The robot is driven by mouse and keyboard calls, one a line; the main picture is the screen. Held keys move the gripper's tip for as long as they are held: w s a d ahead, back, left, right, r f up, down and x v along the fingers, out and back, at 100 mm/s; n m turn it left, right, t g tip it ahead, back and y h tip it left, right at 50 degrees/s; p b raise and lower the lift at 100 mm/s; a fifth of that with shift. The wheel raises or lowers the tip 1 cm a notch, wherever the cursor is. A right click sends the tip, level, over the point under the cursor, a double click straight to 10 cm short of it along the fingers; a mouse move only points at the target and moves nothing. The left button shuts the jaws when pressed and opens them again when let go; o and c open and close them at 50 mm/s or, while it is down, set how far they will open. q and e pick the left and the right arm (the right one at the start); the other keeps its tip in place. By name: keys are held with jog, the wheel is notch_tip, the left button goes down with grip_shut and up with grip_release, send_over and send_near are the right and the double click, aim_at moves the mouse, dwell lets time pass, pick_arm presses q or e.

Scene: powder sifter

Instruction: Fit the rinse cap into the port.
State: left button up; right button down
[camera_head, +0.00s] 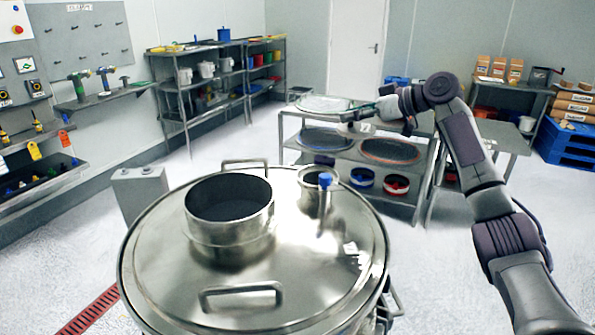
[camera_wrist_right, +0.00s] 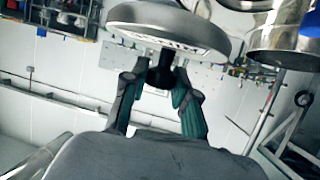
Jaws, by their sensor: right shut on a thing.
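My right gripper (camera_head: 366,115) is out over the space behind the sifter lid, in front of the rack. In the right wrist view its fingers (camera_wrist_right: 161,76) are shut on the dark stem of the rinse cap (camera_wrist_right: 168,26), a round grey disc. My left gripper is out of view.
The round steel lid (camera_head: 290,275) carries a wide open collar (camera_head: 228,215) and two handles. Behind it stands a rack (camera_head: 425,185) with round screens and red and blue rings. Shelves with containers line the back left; boxes stand at the far right.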

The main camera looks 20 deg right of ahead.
jog(key=a+f+p, duration=0.1)
jog(key=a+f, duration=0.1)
jog(key=a, duration=0.1)
jog(key=a+f+p, duration=0.1)
jog(key=a+f, duration=0.1)
jog(key=a, duration=0.2)
jog(key=a+f+p, duration=0.1)
jog(key=a+f, duration=0.1)
jog(key=a, duration=0.1)
jog(key=shift+s+a+f, duration=0.25)
jog(key=shift+a, duration=0.1)
notch_tip(320, 180, down, 3)
jog(key=shift+s+f+p, duration=0.1)
jog(key=shift+p, duration=0.6)
jog(key=shift+f, duration=0.4)
jog(key=c, duration=0.9)
grip_release()
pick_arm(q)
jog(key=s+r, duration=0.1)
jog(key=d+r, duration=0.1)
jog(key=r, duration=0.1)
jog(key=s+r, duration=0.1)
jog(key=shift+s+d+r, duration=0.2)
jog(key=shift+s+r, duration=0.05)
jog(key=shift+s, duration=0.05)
